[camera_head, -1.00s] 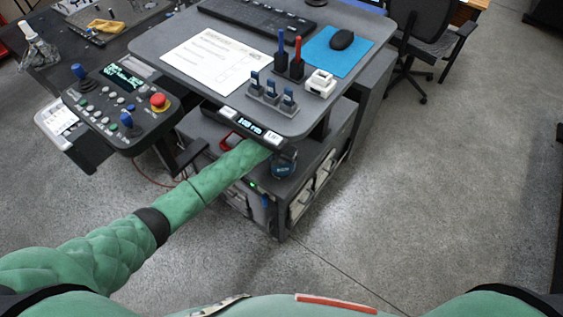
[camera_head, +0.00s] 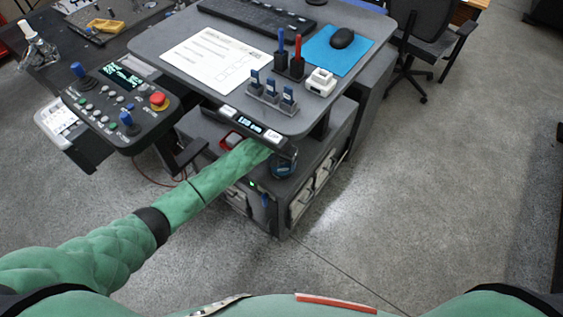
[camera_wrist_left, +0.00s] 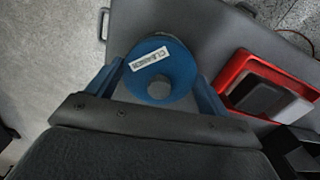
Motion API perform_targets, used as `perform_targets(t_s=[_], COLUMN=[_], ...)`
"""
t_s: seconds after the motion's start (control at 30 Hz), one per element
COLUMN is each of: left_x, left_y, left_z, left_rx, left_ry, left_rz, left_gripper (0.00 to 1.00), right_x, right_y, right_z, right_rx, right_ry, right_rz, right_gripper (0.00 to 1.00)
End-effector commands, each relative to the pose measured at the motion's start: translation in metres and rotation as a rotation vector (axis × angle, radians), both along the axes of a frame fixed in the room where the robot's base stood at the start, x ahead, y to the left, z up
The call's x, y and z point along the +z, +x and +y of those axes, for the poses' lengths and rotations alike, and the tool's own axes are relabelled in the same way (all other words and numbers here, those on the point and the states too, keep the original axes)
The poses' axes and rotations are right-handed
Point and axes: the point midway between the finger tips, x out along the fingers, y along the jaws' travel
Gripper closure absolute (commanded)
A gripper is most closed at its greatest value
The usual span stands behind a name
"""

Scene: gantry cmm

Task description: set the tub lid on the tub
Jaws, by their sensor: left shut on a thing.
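A round blue lid with a grey knob and a white "CLEANER" label (camera_wrist_left: 175,65) lies between the two fingers of my left gripper (camera_wrist_left: 158,82) in the left wrist view. The gripper is shut on it. My left gripper itself (camera_head: 284,150) is mostly hidden there by the desk edge and arm. I cannot tell the tub apart from the lid in either view. My right gripper is not in view.
A red tray (camera_wrist_left: 238,72) with dark grey blocks sits on the grey cabinet top beside the gripper. The desk (camera_head: 220,95) overhangs this space, holding a blue mat (camera_head: 325,58), a mouse and small holders. A control panel (camera_head: 120,105) stands at left.

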Motion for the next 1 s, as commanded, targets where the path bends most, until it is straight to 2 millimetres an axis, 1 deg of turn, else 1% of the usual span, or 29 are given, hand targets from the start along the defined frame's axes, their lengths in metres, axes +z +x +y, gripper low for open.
perform_targets(t_s=[0.2, 0.37, 0.8, 0.9, 1.0], left_x=[0.0012, 0.0001, 0.0001, 0.0004, 0.0008], left_y=[-0.0004, -0.0006, -0.0004, -0.0003, -0.0004], left_z=[0.0, 0.0002, 0.0001, 0.0001, 0.0], left_rx=[0.0, 0.0, 0.0, 0.0, 0.0], left_ry=[0.0, -0.001, 0.0, 0.0, 0.0], left_rz=[0.001, 0.0, 0.0, 0.0, 0.0], left_gripper=[0.46, 0.46, 0.46, 0.46, 0.46], right_x=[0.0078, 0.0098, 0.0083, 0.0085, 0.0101], right_y=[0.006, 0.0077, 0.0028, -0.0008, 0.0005], right_z=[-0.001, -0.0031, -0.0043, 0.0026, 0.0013], right_rx=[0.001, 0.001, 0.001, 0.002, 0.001], right_ry=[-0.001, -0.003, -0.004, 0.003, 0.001], right_rz=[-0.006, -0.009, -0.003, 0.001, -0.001], right_gripper=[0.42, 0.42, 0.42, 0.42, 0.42])
